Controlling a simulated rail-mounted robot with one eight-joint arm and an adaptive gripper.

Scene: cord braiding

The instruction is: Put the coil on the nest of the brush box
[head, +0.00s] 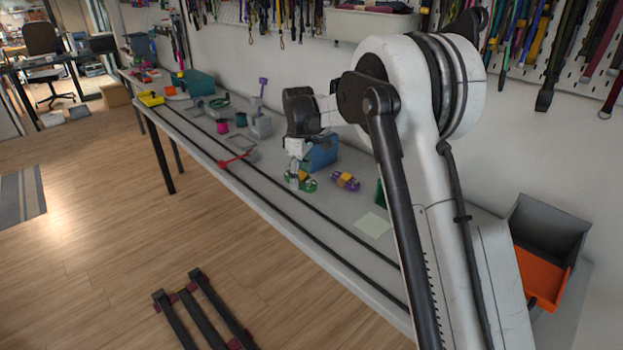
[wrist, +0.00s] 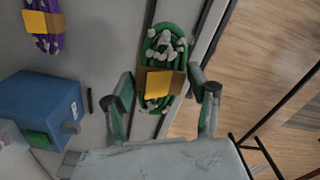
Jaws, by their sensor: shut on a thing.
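A green coil with a brown wrap and a yellow-orange label (wrist: 163,84) lies between the fingers of my gripper (wrist: 166,92) in the wrist view. The coil is at or very near the table top; any gap is too small to tell. A blue box (head: 321,153) stands just behind my gripper, and also shows at left in the wrist view (wrist: 38,100). I cannot tell whether it is the brush box; no nest is clear.
A purple coil with an orange band (head: 345,181) lies right of my gripper. A grey frame with a red handle (head: 236,160) and a magenta spool (head: 222,127) are farther left. A pale sheet (head: 373,225) lies nearer. Dark rails run along the table front.

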